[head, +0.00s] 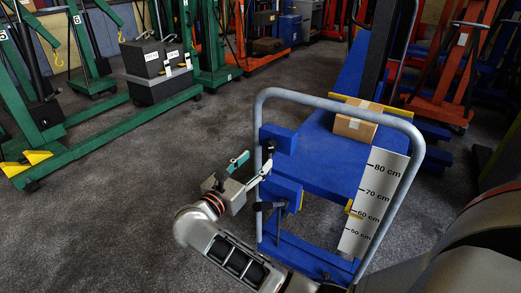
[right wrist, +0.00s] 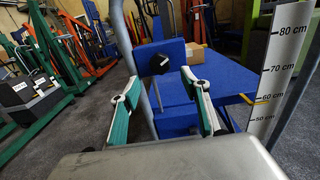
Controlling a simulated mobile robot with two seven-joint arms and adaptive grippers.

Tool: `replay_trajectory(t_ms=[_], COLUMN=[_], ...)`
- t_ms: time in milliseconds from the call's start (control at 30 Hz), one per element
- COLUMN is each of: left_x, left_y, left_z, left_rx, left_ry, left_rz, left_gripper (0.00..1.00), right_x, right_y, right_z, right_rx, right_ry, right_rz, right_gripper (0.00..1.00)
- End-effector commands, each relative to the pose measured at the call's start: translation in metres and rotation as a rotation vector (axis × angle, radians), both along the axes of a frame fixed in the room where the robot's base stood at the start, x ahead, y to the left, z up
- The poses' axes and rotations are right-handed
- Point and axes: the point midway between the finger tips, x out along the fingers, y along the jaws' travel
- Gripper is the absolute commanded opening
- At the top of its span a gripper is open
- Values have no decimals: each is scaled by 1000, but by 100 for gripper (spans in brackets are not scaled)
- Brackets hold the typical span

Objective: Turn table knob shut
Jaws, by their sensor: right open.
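The table knob is a black round knob (right wrist: 158,62) with a pale mark, on the face of a blue block (right wrist: 172,70) in the right wrist view. In the head view the dark knob (head: 268,147) sits on the block's left side, partly covered by the trolley's grey frame. My right gripper (head: 256,161) is open and empty beside the frame. In the right wrist view its green-and-grey fingers (right wrist: 159,80) are spread, with the knob between and beyond the tips, seemingly apart from them. My left gripper is not in view.
The grey tube handle (head: 340,101) arches around the blue table (head: 335,150), which carries a cardboard box (head: 355,122). A height scale (head: 375,195) stands at its right. Green lifting gear (head: 100,125) stands left. The grey floor (head: 120,170) between is clear.

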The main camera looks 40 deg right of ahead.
Motion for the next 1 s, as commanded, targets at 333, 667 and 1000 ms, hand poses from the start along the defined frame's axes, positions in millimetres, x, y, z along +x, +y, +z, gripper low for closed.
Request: replay_trajectory(t_ms=[333, 667, 1000], left_x=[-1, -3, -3], left_y=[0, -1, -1], left_z=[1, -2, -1], left_rx=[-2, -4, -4], left_ry=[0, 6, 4], left_rz=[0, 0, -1], left_gripper=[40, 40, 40], right_x=[18, 29, 29], right_y=[-44, -71, -71], right_z=[0, 0, 0], right_rx=[5, 6, 6], right_ry=[-7, -4, -5], right_rz=[-6, -4, -4], right_gripper=[46, 46, 25])
